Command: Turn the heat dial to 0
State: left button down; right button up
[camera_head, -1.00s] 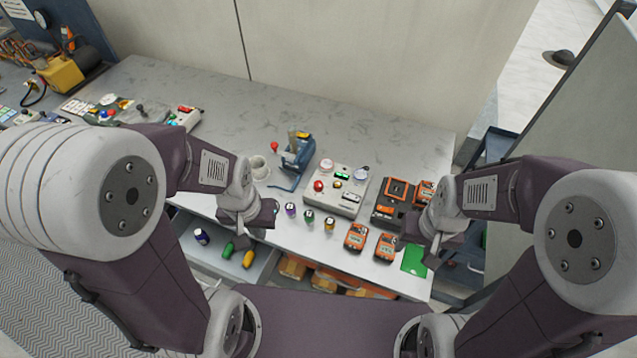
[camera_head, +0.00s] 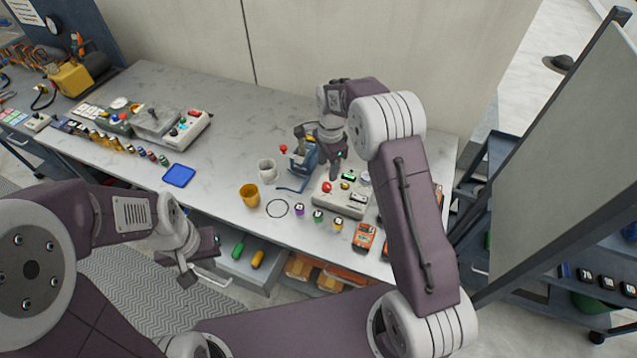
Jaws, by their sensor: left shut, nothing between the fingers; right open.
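I cannot read any labels, so I cannot tell which control is the heat dial. My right gripper (camera_head: 335,154) is open and points down above the back left part of the box, hiding that part. I cannot tell whether it touches anything. My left gripper (camera_head: 197,262) is shut and empty, in front of the bench by the open drawer.
A blue tool (camera_head: 303,158) stands close beside my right gripper. Another control box (camera_head: 186,128) is further left. Orange meters (camera_head: 364,238) lie to the right.

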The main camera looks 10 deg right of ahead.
aim_at(326, 185)
jog(key=f+p, duration=0.1)
jog(key=f, duration=0.3)
jog(key=f+p, duration=0.1)
jog(key=f, duration=0.3)
jog(key=shift+w+a+f, duration=0.15)
jog(key=shift+w, duration=0.05)
jog(key=shift+f, duration=0.35)
jog(key=shift+c, duration=0.3)
grip_shut()
